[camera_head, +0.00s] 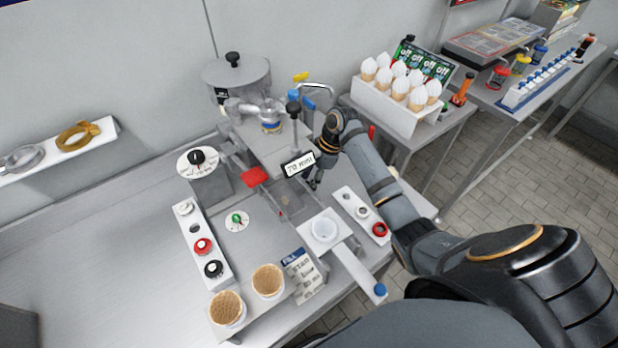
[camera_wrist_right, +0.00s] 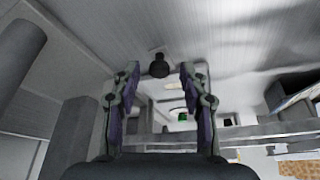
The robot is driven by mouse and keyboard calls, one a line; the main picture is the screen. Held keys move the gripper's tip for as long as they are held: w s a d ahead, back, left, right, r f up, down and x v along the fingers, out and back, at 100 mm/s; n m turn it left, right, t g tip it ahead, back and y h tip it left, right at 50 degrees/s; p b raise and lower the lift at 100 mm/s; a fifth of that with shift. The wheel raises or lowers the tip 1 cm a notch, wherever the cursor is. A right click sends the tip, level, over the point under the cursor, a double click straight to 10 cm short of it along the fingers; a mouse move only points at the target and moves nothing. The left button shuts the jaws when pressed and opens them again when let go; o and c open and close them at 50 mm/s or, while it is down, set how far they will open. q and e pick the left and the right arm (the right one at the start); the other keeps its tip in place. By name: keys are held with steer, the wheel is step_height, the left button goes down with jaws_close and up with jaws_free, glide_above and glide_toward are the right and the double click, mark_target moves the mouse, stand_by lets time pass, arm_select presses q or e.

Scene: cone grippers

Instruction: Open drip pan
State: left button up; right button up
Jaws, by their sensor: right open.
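The ice cream machine (camera_head: 265,140) stands on the metal counter, with a round hopper on top. A grey part (camera_head: 288,204) low on its front may be the drip pan, but I cannot tell its outline or whether it is open. My right gripper (camera_head: 313,183) is beside the machine's front, behind the "70 mm" sign (camera_head: 298,164). In the right wrist view, my right gripper (camera_wrist_right: 159,72) is open with nothing in it. A black knob (camera_wrist_right: 159,66) shows between its fingertips; I cannot tell how far beyond them it is. My left gripper is out of view.
A white strip with rings (camera_head: 361,213) lies right of the machine. A white holder with a cup (camera_head: 325,230) and waffle cones (camera_head: 267,281) stand in front. A rack of white-topped cones (camera_head: 400,90) is on the right table. The counter's left is mostly clear.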

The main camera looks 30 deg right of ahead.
steer(key=shift+c, duration=0.7)
jaws_close()
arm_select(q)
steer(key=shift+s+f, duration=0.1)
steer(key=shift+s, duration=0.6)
